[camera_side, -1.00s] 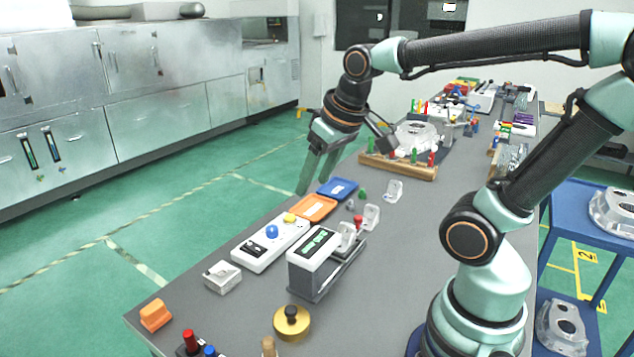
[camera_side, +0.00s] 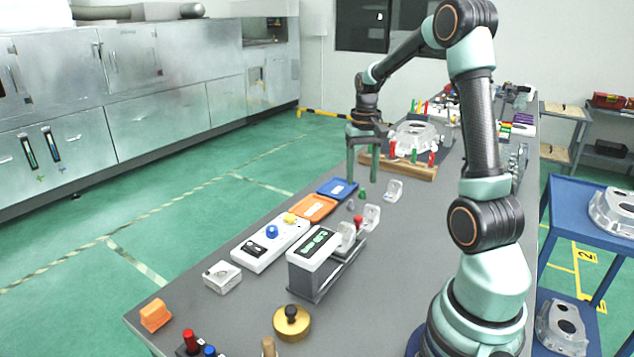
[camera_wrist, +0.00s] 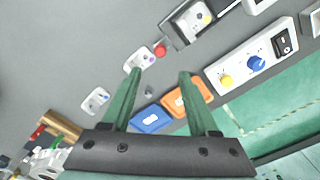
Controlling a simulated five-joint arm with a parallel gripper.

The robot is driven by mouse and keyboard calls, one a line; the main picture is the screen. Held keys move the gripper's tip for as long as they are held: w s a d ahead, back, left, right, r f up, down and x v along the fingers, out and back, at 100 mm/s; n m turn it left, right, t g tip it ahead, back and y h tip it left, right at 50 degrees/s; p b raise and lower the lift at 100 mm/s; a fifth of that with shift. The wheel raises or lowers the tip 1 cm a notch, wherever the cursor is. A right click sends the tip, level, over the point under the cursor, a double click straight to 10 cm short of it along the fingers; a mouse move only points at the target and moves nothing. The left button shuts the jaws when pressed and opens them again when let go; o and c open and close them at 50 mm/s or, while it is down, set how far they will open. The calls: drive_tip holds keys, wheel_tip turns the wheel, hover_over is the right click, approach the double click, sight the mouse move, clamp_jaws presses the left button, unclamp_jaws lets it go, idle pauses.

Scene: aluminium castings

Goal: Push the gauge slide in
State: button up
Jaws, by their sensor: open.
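The gauge (camera_side: 315,248) is a white and dark box with a green display, standing mid-table; its dark body also shows in the wrist view (camera_wrist: 180,32). A red knob (camera_side: 358,221), which looks like the slide's handle, is at its far end and also shows in the wrist view (camera_wrist: 160,50). A small pale casting (camera_side: 346,236) sits at the gauge, between display and knob. My gripper (camera_side: 362,178) hangs fingers down above the table, beyond the gauge. It is open and empty, apart from the knob. How far the slide is out is unclear.
Small castings (camera_side: 371,217) (camera_side: 394,190) stand beyond the gauge. An orange tray (camera_side: 313,208), a blue tray (camera_side: 338,188) and a white control box (camera_side: 268,245) line the left edge. A brass weight (camera_side: 291,322) stands in front. A wooden rack (camera_side: 398,169) lies behind my gripper.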

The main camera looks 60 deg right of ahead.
sight(359, 217)
wheel_tip(359, 217, down, 11)
drive_tip(key=shift+f, duration=0.1)
idle(0.3)
clamp_jaws()
idle(1.4)
